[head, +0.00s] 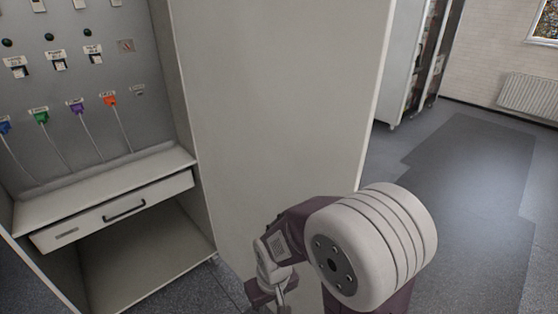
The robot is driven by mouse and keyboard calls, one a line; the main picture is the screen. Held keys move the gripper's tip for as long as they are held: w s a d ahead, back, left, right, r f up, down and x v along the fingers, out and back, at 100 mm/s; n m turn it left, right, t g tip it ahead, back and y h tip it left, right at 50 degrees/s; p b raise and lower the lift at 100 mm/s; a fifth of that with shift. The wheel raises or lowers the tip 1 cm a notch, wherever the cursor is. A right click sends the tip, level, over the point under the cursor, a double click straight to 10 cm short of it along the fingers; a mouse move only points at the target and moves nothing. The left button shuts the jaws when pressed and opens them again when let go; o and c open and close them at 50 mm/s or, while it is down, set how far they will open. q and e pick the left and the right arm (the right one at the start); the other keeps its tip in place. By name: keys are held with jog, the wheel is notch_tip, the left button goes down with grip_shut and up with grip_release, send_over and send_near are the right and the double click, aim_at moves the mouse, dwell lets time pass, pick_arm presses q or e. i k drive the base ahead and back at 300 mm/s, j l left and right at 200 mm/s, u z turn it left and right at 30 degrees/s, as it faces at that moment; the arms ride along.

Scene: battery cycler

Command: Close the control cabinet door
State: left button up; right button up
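The control cabinet (112,211) stands at the left, with its interior exposed. Its door (280,100) is a large plain pale panel that stands open at the right side of the cabinet, swung out toward me. My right arm is at the bottom centre, in front of the door's lower part and hiding some of it. My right gripper (270,293) is low near the bottom edge, pointing down and partly cut off; its fingers are not clear, and I cannot tell whether it touches the door. My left gripper is not in view.
Inside the cabinet are coloured plugs with cables and a shelf with a shut drawer (118,212). Another cabinet (409,70) stands behind the door at the right. A radiator (530,95) is on the far wall. The grey floor (470,200) at the right is clear.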

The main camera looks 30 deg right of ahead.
aim_at(281, 95)
jog(key=k+l+u, duration=0.15)
jog(key=l, duration=0.25)
jog(key=k+l+u, duration=0.1)
jog(key=l, duration=0.3)
jog(key=k+l+u, duration=0.15)
jog(key=l, duration=0.2)
jog(key=k+l+u, duration=0.15)
jog(key=l, duration=0.2)
jog(key=k+l+u, duration=0.35)
jog(key=l, duration=1.55)
jog(key=i+u, duration=0.1)
jog(key=i, duration=0.2)
